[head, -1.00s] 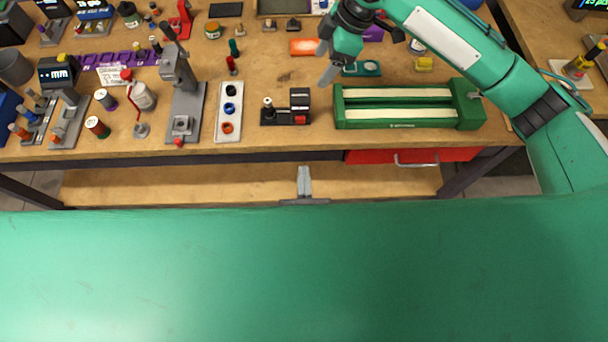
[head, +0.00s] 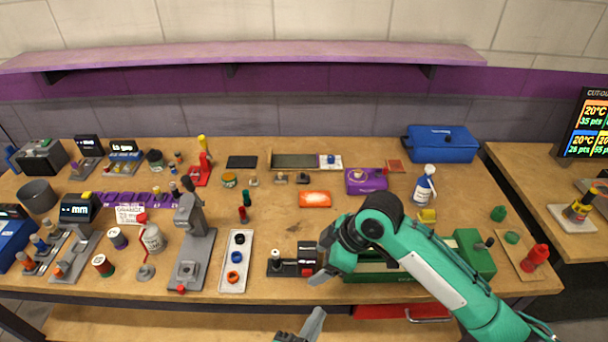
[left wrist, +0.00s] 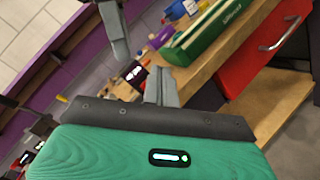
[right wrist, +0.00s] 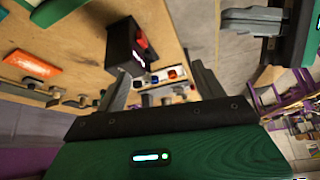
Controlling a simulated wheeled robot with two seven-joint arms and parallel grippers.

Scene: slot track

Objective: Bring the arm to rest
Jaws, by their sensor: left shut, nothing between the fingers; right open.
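My right gripper (head: 321,262) is open and empty, just right of a black fixture with a red part (head: 305,262). In the right wrist view its two fingers (right wrist: 162,88) stand apart, with the fixture (right wrist: 127,52) beyond them. My right arm covers much of the green slotted block (head: 475,256). My left gripper (head: 308,327) is low at the bench's front edge, shut and empty. Its fingers (left wrist: 161,86) are together in the left wrist view, and a right gripper finger (left wrist: 114,32) hangs above them. The left gripper (right wrist: 252,20) also shows at the upper right of the right wrist view.
A white tray with coloured rings (head: 235,262) and a grey press stand (head: 192,250) are left of the fixture. A red drawer (head: 385,311) is below.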

